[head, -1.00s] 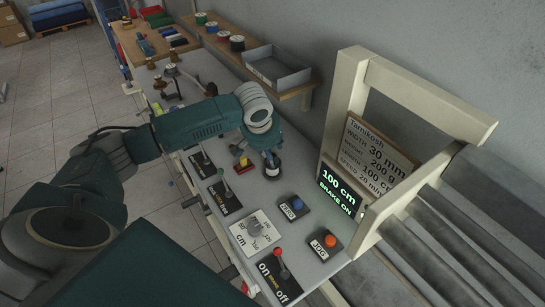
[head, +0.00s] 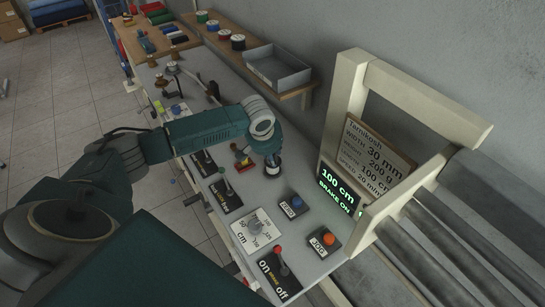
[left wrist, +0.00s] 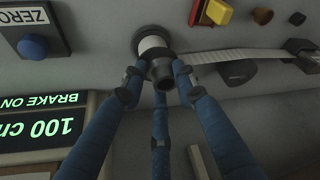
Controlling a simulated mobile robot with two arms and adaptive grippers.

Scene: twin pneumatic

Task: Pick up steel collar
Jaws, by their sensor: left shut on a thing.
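My left gripper (head: 271,160) points down at the bench (head: 295,185), near its wall side. In the left wrist view its blue fingers (left wrist: 158,78) are closed around a small dark grey ring-shaped piece, which I take to be the steel collar (left wrist: 160,72). Just beyond it is a white cylindrical part (left wrist: 152,43) with a dark round rim. In the head view the gripper mostly hides the collar, and a small dark and white piece shows under the fingertips. I cannot tell whether the collar is clear of the white part. My right gripper is not in view.
A pale strap (left wrist: 240,55) runs right from beside the collar. Nearby are a red and yellow block (head: 242,160), levers, a blue ZERO button (head: 296,202), an orange JOG button (head: 329,239) and a screen (head: 338,190). A grey tray (head: 277,68) sits on the shelf.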

